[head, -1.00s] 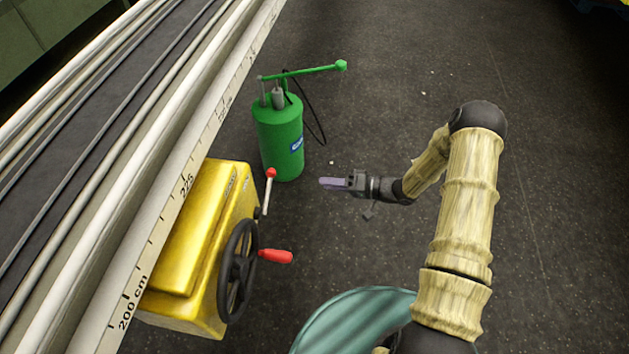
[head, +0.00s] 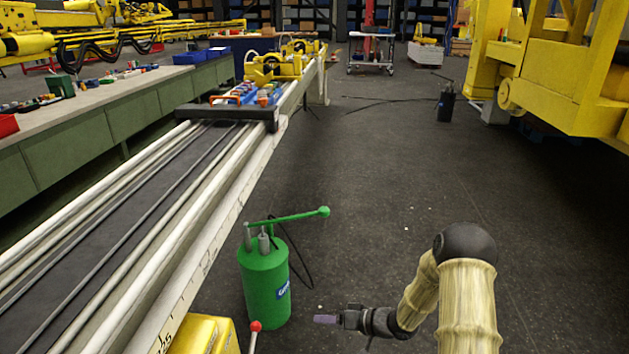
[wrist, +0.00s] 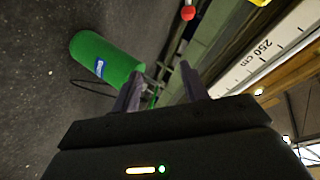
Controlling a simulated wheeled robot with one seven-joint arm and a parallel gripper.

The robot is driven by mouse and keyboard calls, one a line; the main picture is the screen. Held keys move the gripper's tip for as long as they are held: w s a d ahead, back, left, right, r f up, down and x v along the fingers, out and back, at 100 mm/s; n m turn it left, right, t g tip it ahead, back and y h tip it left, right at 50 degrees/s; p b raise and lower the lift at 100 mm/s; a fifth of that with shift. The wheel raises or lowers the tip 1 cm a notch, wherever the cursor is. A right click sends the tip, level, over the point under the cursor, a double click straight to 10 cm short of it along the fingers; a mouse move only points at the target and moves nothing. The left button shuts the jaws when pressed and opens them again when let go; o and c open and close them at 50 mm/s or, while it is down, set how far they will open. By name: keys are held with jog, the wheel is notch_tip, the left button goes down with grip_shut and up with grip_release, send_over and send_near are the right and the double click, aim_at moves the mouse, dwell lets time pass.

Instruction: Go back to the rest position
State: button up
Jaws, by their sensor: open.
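My gripper (head: 325,319) is low at the bottom centre of the head view, at the end of my folded arm. It points left, just right of the green pump canister (head: 265,286), and looks apart from it. In the wrist view my two fingers (wrist: 160,92) stand apart with nothing between them. The green canister (wrist: 105,62) lies beyond them to the left in that view.
A long rail (head: 205,250) with a scale runs along the left. A yellow box (head: 205,336) with a red-knobbed lever (head: 255,327) sits at the bottom. Yellow machinery (head: 560,75) stands at the right back. The dark floor (head: 400,190) between is mostly clear.

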jog(key=s+d+r+m+t+h, duration=0.1)
jog(key=s+d+r+h, duration=0.2)
jog(key=d+r+h, duration=0.75)
jog(key=s+r+m+g+h, duration=0.15)
jog(key=s+r, duration=0.25)
jog(key=s, duration=0.5)
jog(key=s+r+g, duration=0.2)
jog(key=s+r, duration=0.1)
jog(key=s, duration=0.6)
notch_tip(320, 180, up, 25)
jog(key=p, duration=2.5)
jog(key=shift+s+d+r, duration=0.15)
jog(key=shift+s+d, duration=0.15)
jog(key=shift+s, duration=0.1)
